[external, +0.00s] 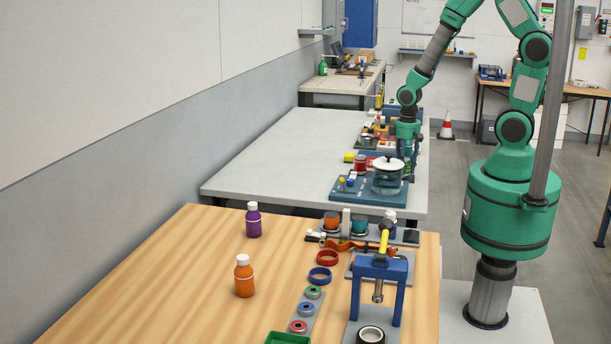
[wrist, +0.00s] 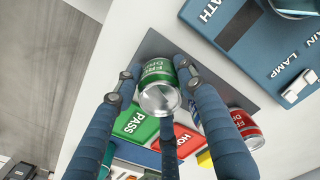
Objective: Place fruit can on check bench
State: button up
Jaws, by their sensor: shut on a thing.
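My gripper (external: 408,150) is over the right edge of the pale grey bench (external: 270,150), partly hidden behind the glass jar in the external view. In the wrist view its dark blue fingers are shut around a can with a green label and bare metal end (wrist: 160,98). The can's label is only partly readable, so I cannot tell for sure that it is the fruit can. It is over or on a dark grey plate (wrist: 155,45); I cannot tell whether it touches. A red-labelled can (wrist: 246,128) stands at the right, apart from the held can.
Beside the held can are a green PASS block (wrist: 135,123) and a red HOLD block (wrist: 188,140). A blue panel (wrist: 245,45) with white lettering lies close by. A lidded glass jar (external: 387,178) stands on the bench near my gripper. The bench's left side is clear.

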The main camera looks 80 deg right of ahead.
jog(key=shift+f, duration=0.35)
jog(key=o, duration=1.5)
jog(key=shift+c, duration=0.2)
jog(key=shift+r, duration=0.15)
notch_tip(320, 180, up, 12)
jog(key=shift+f, duration=0.15)
